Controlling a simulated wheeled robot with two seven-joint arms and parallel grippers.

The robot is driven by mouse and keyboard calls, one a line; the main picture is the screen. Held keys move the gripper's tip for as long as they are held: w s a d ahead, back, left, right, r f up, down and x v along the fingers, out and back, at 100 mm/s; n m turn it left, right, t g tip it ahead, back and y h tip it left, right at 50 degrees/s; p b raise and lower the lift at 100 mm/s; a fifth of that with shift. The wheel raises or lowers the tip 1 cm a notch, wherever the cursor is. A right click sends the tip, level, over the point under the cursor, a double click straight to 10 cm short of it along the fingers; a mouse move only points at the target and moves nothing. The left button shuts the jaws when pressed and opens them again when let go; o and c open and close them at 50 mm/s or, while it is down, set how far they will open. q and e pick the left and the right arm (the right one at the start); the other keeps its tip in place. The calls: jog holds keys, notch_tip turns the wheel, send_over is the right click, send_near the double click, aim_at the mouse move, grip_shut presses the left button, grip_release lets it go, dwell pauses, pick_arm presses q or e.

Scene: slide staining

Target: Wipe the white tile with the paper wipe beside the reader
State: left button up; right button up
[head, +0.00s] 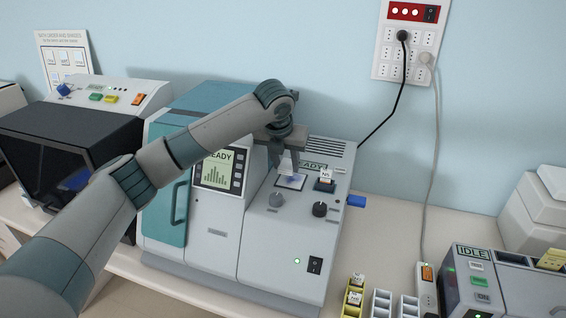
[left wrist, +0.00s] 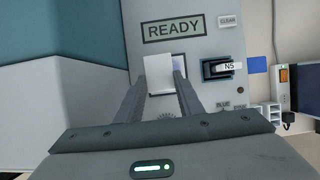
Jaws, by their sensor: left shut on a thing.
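My left gripper (head: 286,166) is over the sloping front panel of the reader (head: 240,262). It is shut on a small white sheet, the paper wipe (left wrist: 158,76), which stands up between the fingertips (left wrist: 161,84) in the left wrist view. Under it, below the READY display, lies the white tile (head: 291,182), a pale square set in the panel. The wipe and fingers cover part of the tile. I cannot tell whether the wipe touches it. My right gripper is in neither view.
A slot with a slide labelled NS (head: 325,184) is right of the tile, with knobs (head: 320,209) below. A blue piece (head: 356,201) juts from the reader's right side. Slide racks (head: 380,303) and an IDLE machine (head: 478,266) stand at the right. Cables hang from the wall outlet (head: 402,52).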

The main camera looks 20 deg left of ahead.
pick_arm(q)
jog(key=shift+d, duration=0.2)
jog(key=shift+d+f, duration=0.1)
jog(key=shift+d, duration=0.4)
jog(key=shift+s+d, duration=0.15)
jog(key=shift+d, duration=1.6)
jog(key=shift+a, duration=0.2)
jog(key=shift+a+r, duration=0.15)
jog(key=shift+a, duration=0.7)
jog(key=shift+a+r, duration=0.1)
jog(key=shift+a, duration=0.75)
